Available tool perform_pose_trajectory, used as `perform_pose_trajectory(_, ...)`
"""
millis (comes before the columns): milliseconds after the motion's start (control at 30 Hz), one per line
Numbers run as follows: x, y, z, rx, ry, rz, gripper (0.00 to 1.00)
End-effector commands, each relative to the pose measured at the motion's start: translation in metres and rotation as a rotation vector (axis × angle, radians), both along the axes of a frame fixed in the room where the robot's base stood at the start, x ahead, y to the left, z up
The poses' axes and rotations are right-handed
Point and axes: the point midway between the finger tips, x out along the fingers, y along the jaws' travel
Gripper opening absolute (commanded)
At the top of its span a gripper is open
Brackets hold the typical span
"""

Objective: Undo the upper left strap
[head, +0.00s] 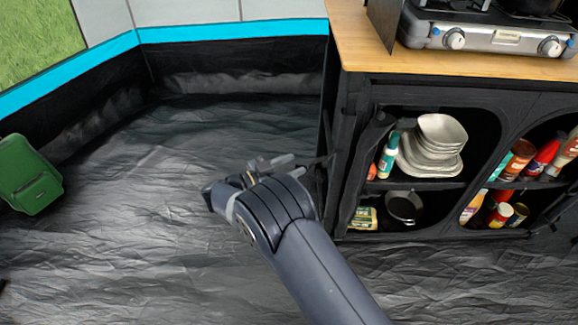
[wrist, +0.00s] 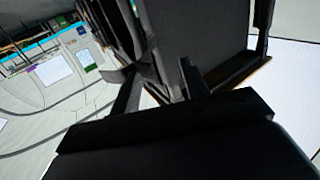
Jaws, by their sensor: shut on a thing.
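The black fabric cabinet (head: 345,150) stands at the right in the head view, its dark side panel (wrist: 205,35) filling the upper middle of the wrist view. My gripper (head: 308,162) is at the cabinet's left front edge, at about the height of the upper shelf. In the wrist view my gripper's two dark fingers (wrist: 160,92) reach up to the cabinet's edge. A thin dark strap (wrist: 118,74) shows by the left finger, and the jaws are shut on it. Its ends and fastening are hard to make out among the dark fabric.
A wooden top (head: 450,66) carries a camping stove (head: 490,38). The open compartments hold stacked plates (head: 430,155), a pan (head: 404,207), and several bottles and cans. A green bag (head: 28,178) sits far left. The dark floor (head: 130,230) between is clear.

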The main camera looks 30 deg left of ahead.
Motion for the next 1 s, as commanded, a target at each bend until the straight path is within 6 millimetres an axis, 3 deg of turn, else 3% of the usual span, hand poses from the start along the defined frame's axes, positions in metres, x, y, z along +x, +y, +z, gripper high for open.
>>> perform_pose_trajectory(33, 0.010, -0.003, 0.006, 0.007, -0.010, -0.002, 0.27)
perform_pose_trajectory(367, 0.003, 0.002, 0.006, 0.007, -0.010, 0.000, 0.27)
perform_pose_trajectory(800, -0.073, 0.046, 0.003, 0.001, -0.006, 0.005, 0.27)
perform_pose_trajectory(1000, -0.091, 0.057, 0.001, 0.000, -0.005, 0.004, 0.27)
